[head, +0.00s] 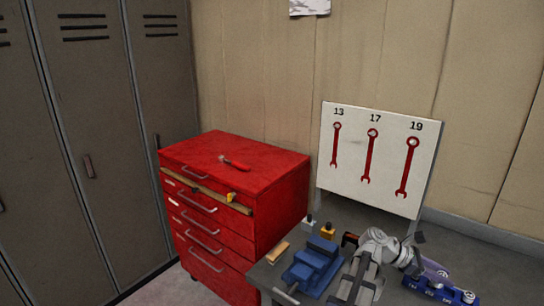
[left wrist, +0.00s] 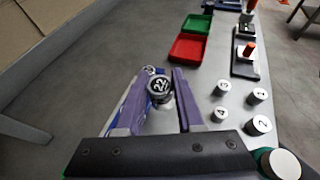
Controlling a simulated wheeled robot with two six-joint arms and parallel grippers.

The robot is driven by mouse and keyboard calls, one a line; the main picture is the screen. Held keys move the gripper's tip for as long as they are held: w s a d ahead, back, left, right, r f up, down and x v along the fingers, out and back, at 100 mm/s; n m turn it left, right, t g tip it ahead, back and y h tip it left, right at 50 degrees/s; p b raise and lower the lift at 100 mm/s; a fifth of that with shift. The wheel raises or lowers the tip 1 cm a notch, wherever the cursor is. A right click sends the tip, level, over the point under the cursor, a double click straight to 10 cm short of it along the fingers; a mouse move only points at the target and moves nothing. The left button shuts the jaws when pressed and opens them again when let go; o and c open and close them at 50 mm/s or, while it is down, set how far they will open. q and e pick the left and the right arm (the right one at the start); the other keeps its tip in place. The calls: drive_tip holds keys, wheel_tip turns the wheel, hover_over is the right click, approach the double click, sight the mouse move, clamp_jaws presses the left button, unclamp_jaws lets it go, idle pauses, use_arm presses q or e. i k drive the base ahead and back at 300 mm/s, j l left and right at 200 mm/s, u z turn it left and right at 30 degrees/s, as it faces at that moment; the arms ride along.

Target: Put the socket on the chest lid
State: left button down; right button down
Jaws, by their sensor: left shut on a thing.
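A socket marked 22 (left wrist: 158,86) sits between the purple fingers of my left gripper (left wrist: 160,82) in the left wrist view. The gripper is shut on it. In the head view my left gripper (head: 436,272) is at the lower right, over the bench beside a blue socket rail (head: 418,285) with several sockets; the held socket cannot be told apart there. The red tool chest (head: 280,212) stands left of the bench. Its lid (head: 205,148) is closed and flat, with a red-handled tool (head: 235,164) lying near the middle. My right gripper is not in view.
A blue vise (head: 312,265) stands on the bench between my arm and the chest. A wrench board (head: 345,185) rises behind. The left wrist view shows numbered pegs (left wrist: 222,88), a red tray (left wrist: 188,48) and a green tray (left wrist: 196,24). Much of the lid is bare.

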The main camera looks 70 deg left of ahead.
sight(199, 152)
drive_tip(key=k+u, duration=0.35)
drive_tip(key=u, duration=0.85)
drive_tip(key=i+j, duration=0.1)
drive_tip(key=j, duration=0.45)
drive_tip(key=i+j, duration=0.1)
drive_tip(key=j, duration=0.4)
drive_tip(key=i+j, duration=0.1)
drive_tip(key=j, duration=0.45)
drive_tip(key=i+j, duration=0.1)
drive_tip(key=j, duration=0.95)
drive_tip(key=i+j, duration=0.15)
drive_tip(key=j, duration=0.35)
